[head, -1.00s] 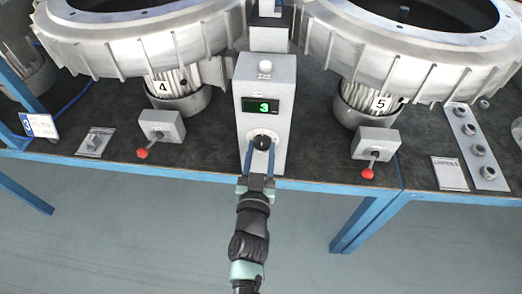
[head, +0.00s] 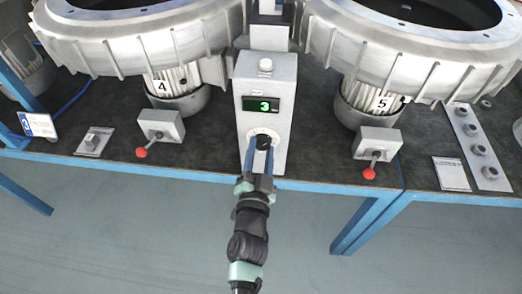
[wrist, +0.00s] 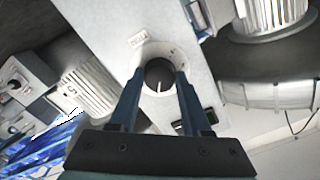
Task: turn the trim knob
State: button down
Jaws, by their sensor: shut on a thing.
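The trim knob (head: 264,142) is a round black knob on a pale dial, on the front of a grey control box (head: 281,130). A green display (head: 261,104) above it reads 3. In the wrist view the knob (wrist: 158,76) shows a white pointer line and sits between the two blue fingers. My gripper (head: 261,150) reaches up from below, shut on the knob with one finger on each side. The fingers hide part of the dial's rim.
Lever boxes with red-tipped levers stand left (head: 160,127) and right (head: 375,143) of the control box, below blowers marked 4 (head: 164,86) and 5 (head: 381,102). A panel with several round knobs (head: 477,148) lies at the right. The bench edge runs below.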

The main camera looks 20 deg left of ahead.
jog(key=shift+m, duration=0.5)
jog(key=shift+c, duration=1.8)
grip_release()
jog(key=v, duration=1.3)
jog(key=shift+b, duration=0.3)
